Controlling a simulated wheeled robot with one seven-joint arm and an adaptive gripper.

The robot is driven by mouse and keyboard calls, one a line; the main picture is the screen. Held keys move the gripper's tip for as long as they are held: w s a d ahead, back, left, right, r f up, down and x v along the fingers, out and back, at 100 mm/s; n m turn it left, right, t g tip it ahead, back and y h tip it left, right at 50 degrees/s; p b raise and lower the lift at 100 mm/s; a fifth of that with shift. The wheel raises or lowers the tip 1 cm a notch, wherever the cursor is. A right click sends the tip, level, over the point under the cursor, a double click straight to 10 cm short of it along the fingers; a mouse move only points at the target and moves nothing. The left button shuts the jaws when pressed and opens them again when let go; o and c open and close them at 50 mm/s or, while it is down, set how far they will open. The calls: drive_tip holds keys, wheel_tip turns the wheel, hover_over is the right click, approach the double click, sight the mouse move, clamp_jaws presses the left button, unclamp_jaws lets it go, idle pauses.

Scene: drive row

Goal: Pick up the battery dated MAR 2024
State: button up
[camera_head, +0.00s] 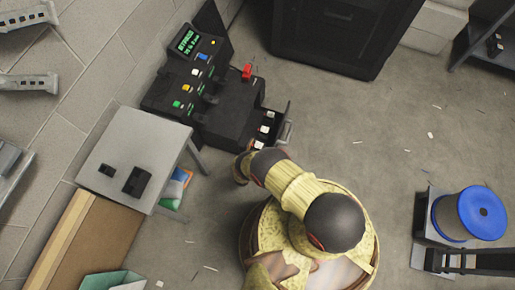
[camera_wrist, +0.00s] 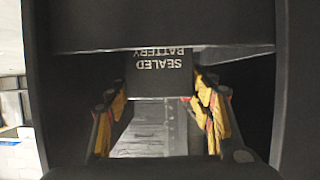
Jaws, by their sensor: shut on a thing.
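A black block with white lettering reading SEALED BATTERY (camera_wrist: 160,84), upside down, sits between the fingers of my gripper (camera_wrist: 162,110) in the wrist view. The fingers, with yellow and dark pads, are shut on it. No date shows on its visible face. In the head view my arm reaches to just below the black console and right of the grey table; the fingers and the held battery cannot be made out there. Two small dark blocks, one smaller (camera_head: 107,170) and one larger (camera_head: 138,182), lie on the grey table (camera_head: 128,137); their markings are too small to read.
The black console (camera_head: 158,95) has coloured buttons and a green display. An open drawer-like part (camera_head: 284,121) with white-marked items juts out near my arm. A black cabinet (camera_head: 345,30) stands behind. A blue-topped bin (camera_head: 470,213) stands at right. Floor between is mostly clear, with scraps.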

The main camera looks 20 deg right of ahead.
drive_tip(key=c, duration=0.7)
drive_tip(key=shift+w, duration=0.1)
clamp_jaws()
drive_tip(key=shift+r, duration=0.2)
